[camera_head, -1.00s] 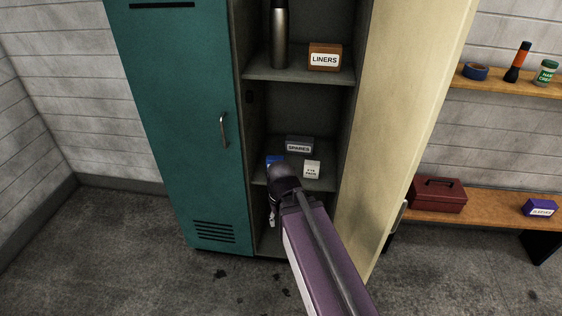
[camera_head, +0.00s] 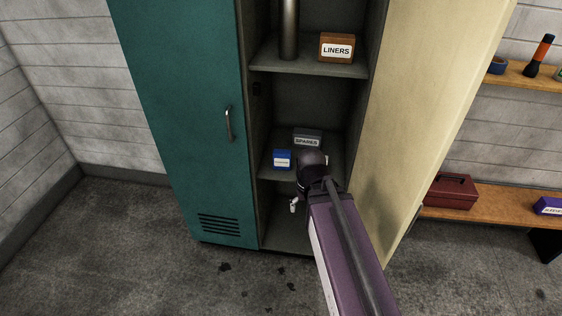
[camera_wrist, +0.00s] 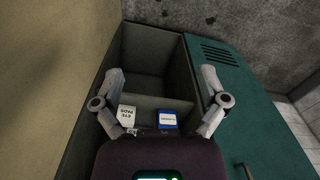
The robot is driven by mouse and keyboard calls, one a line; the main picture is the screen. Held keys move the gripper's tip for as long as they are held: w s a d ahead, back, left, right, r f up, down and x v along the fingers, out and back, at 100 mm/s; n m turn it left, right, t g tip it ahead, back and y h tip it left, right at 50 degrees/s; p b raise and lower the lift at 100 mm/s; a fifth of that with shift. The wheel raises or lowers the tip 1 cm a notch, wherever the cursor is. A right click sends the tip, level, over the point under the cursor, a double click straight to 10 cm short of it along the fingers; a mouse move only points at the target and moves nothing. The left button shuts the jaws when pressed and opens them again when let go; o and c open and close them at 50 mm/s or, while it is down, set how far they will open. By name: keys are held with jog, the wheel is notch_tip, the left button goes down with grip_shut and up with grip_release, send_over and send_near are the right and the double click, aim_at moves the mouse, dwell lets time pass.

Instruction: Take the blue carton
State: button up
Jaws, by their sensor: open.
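The blue carton (camera_head: 282,159) with a white label stands on the locker's middle shelf, at the left near the front edge. It also shows in the wrist view (camera_wrist: 167,121), low between my fingers, beside a white carton (camera_wrist: 127,115). My gripper (camera_wrist: 161,76) is open and empty, its two fingers spread wide. The carton is not between the fingertips and does not appear touched. In the head view only a fingertip (camera_head: 294,206) shows below the shelf edge; my wrist hides the rest and most of the white carton.
A grey SPARES box (camera_head: 306,140) sits behind the blue carton. An orange-brown LINERS box (camera_head: 337,47) and a metal bottle (camera_head: 289,30) stand on the shelf above. The teal door (camera_head: 185,120) bounds the left, the open cream door (camera_head: 420,110) the right.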

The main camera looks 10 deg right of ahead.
jog(key=w+f+m+y+b, duration=0.4)
jog(key=w+f+m+b, duration=0.3)
jog(key=w, duration=0.6)
jog(key=m+t+y+b, duration=0.3)
jog(key=m+y+b, duration=0.6)
jog(key=m+b, duration=0.75)
send_near(282, 160)
jog(key=w+a+n+b, duration=0.2)
jog(key=n+b, duration=0.1)
jog(key=shift+s+d+r, duration=0.1)
jog(key=shift+r, duration=0.3)
jog(key=shift+x, duration=1.15)
